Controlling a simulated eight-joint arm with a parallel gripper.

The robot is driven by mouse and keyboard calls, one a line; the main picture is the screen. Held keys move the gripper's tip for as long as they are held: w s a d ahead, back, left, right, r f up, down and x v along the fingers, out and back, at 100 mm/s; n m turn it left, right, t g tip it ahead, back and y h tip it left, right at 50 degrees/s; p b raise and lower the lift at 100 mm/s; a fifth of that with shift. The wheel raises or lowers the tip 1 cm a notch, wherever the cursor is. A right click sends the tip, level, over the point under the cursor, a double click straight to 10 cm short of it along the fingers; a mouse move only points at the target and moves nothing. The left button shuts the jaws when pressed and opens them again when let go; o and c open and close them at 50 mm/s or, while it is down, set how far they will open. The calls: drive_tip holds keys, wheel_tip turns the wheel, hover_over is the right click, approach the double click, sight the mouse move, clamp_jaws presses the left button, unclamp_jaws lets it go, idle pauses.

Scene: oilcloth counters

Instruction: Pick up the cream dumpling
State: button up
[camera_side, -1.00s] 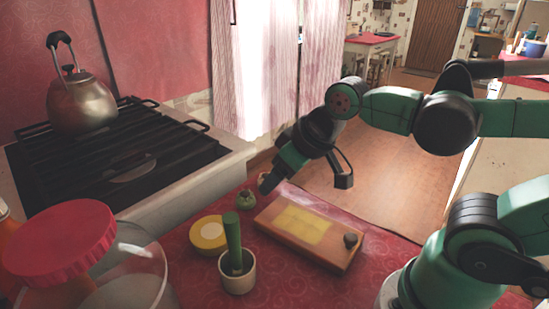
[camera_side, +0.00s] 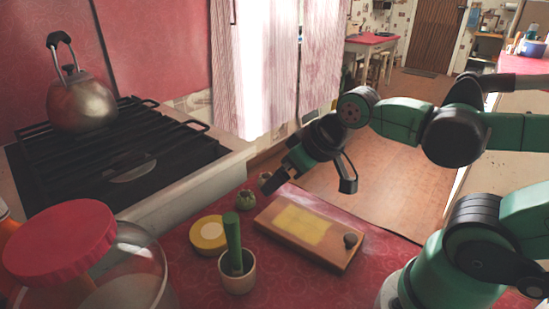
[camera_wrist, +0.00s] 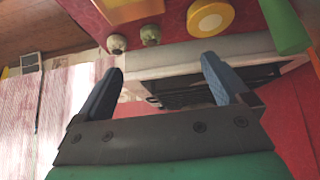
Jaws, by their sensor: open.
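The cream dumpling (camera_side: 264,179) is a small pale bun on the red oilcloth, near the counter's back edge, just left of one fingertip in the side view. In the wrist view the cream dumpling (camera_wrist: 117,44) shows beyond the left fingertip. A green dumpling (camera_side: 245,200) sits beside it and also shows in the wrist view (camera_wrist: 150,36). My gripper (camera_side: 311,183) is open and empty, its fingers spread above the back of the counter. In the wrist view my gripper (camera_wrist: 163,65) has nothing between its fingertips, and both dumplings lie beyond them.
A wooden board (camera_side: 340,262) with a yellow panel and a small dark lump lies right of the dumplings. A yellow round dish (camera_side: 208,237) and a cream cup (camera_side: 238,281) holding a green stick stand in front. A stove (camera_side: 100,150) with a kettle (camera_side: 82,103) is left.

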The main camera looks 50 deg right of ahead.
drive_tip(key=n+g+y, duration=0.1)
drive_tip(key=n+g, duration=0.5)
drive_tip(key=n, duration=0.2)
hover_over(267, 176)
drive_tip(key=f, duration=0.5)
drive_tip(key=s+f, duration=0.1)
drive_tip(key=f, duration=0.1)
drive_tip(key=shift+d+f, duration=0.1)
drive_tip(key=shift+f, duration=0.1)
drive_tip(key=shift+w+d+f, duration=0.15)
drive_tip(key=shift+w+f, duration=0.05)
drive_tip(key=shift+f, duration=0.5)
drive_tip(key=f, duration=0.4)
drive_tip(key=shift+w+a+f, duration=0.25)
drive_tip(key=shift+a+f, duration=0.05)
drive_tip(key=shift+f, duration=0.1)
drive_tip(key=c, duration=0.8)
